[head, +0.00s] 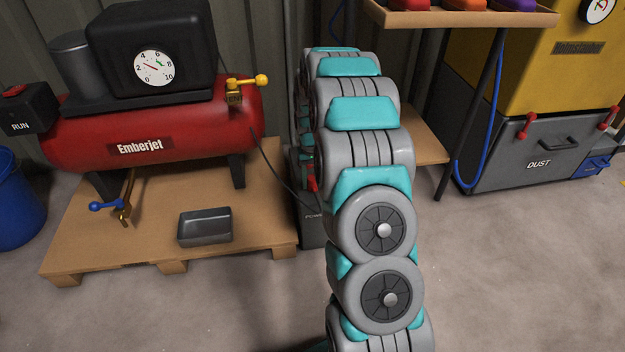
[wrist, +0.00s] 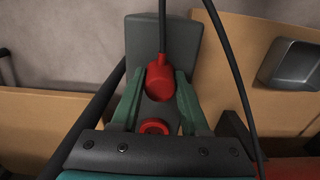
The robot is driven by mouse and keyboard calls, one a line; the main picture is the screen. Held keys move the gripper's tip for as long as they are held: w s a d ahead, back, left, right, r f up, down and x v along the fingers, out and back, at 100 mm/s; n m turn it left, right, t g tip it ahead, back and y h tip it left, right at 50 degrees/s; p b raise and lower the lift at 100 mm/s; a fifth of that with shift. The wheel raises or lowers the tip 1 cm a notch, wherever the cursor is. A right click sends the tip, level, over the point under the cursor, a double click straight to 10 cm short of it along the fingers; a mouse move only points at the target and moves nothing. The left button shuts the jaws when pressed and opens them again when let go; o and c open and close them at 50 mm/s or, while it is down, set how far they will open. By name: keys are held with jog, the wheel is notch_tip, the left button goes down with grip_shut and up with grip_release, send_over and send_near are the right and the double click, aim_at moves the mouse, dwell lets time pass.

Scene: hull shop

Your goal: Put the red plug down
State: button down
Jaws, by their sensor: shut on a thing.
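In the wrist view my gripper (wrist: 160,82) has its green fingers shut on the red plug (wrist: 160,70), one finger on each side. A black cable runs up from the plug in the picture. Below the plug in the wrist view, a round red ring-like part (wrist: 154,127) shows between the fingers. The plug appears apart from it, but the depth between them is hard to tell. A grey box (wrist: 187,35) lies behind the plug. In the head view my arm hides my gripper; a small red bit (head: 312,184) shows beside the arm, and I cannot tell what it is.
A dark box marked with partly hidden lettering (head: 313,234) stands beside the wooden pallet (head: 90,240). The pallet bears a red Emberjet compressor (head: 190,130) and an empty grey tray (head: 205,227). A yellow and grey dust unit (head: 540,150) stands right. The front floor is clear.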

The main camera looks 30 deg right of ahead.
jog(key=shift+f, duration=0.1)
jog(key=shift+c, duration=2)
grip_release()
